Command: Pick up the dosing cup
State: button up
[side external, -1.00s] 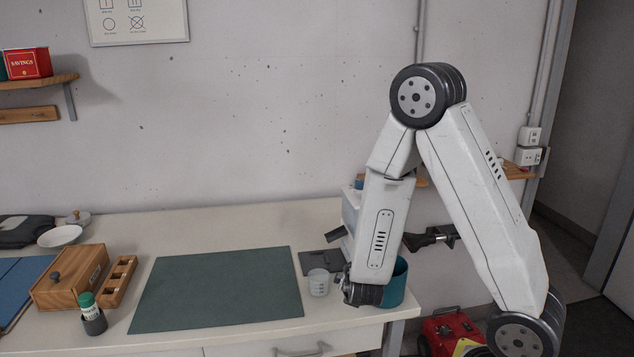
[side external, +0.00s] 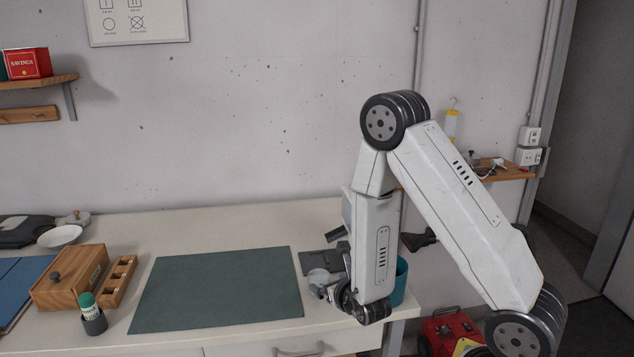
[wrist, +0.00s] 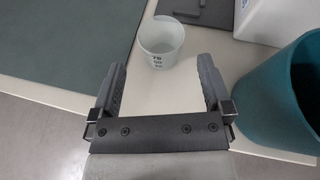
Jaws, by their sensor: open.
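The dosing cup (wrist: 160,46) is a small translucent white cup with dark markings on its side. It stands upright on the table in the wrist view, just beyond my fingertips and roughly between their lines. My gripper (wrist: 163,75) is open and empty, with one finger on each side. In the side external view the cup (side external: 318,277) is at the right of the green mat, and my gripper (side external: 326,291) is low beside it, partly covering it. I cannot tell there whether they touch.
A teal bin (wrist: 285,95) stands close to the right of my gripper. A dark green mat (side external: 215,290) lies to the left. A dark grey flat object (wrist: 197,10) and a white box (wrist: 262,20) are behind the cup. The table's front edge is close.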

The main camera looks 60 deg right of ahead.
aim_at(315, 272)
jog(key=shift+x, duration=1.15)
jog(key=shift+w, duration=0.1)
jog(key=shift+x, duration=2.5)
jog(key=c, duration=1.1)
jog(key=shift+o, duration=0.2)
jog(key=shift+r, duration=0.25)
notch_tip(315, 272, up, 10)
jog(key=shift+f, duration=0.2)
